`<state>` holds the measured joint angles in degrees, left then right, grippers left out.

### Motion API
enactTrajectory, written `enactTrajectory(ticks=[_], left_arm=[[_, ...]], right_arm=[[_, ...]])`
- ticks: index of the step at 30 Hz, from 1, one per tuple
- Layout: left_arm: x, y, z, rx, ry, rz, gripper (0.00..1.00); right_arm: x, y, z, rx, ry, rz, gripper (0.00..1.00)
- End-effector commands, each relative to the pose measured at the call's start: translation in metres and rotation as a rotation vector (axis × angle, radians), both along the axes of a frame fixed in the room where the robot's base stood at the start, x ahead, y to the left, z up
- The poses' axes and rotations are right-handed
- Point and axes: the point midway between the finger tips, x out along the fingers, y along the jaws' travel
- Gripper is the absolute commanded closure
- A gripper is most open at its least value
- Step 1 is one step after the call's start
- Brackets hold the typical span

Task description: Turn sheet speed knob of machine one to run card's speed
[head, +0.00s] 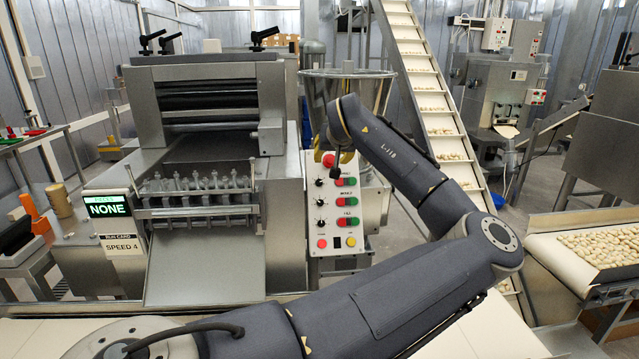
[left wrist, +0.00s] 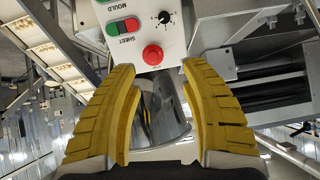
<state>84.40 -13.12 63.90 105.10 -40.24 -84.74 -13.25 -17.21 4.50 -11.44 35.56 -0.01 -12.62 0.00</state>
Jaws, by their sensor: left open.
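The grey control panel (head: 336,215) of the sheeting machine has three rows of black knobs and green-red buttons below a red mushroom button (head: 329,160). The top black knob (head: 320,182) is the sheet one; in the left wrist view this knob (left wrist: 163,17), with a white dial, is beside the SHEET buttons (left wrist: 122,27). Its exact setting is too small to read. The run card (head: 122,243) reads SPEED 4. My left gripper (head: 326,156) has yellow fingers, open and empty. In the left wrist view, the open fingertips (left wrist: 157,68) flank the red mushroom button (left wrist: 153,55), apart from the knob.
A display reading NONE (head: 107,208) sits above the run card. A metal hopper (head: 347,95) stands behind the panel. A conveyor (head: 432,100) with pasta rises behind my forearm, and another pasta belt (head: 560,265) is at right. My left arm crosses the foreground.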

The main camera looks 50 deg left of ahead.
Motion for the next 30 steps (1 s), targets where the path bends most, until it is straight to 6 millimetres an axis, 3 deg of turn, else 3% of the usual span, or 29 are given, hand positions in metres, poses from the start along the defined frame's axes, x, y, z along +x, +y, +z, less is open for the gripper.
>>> enactTrajectory(ticks=[4, 11, 30], left_arm=[[-0.009, -0.003, -0.016, -0.005, 0.136, -0.037, 0.55], [-0.007, 0.006, -0.028, 0.0, 0.168, -0.056, 0.55], [0.031, 0.077, -0.105, 0.002, 0.164, -0.054, 0.55]], right_arm=[[0.0, 0.0, 0.0, 0.0, 0.0, 0.0, 0.56], [0.0, -0.001, 0.0, -0.001, 0.0, 0.0, 0.56], [0.0, -0.002, 0.0, -0.002, 0.0, 0.001, 0.56]])
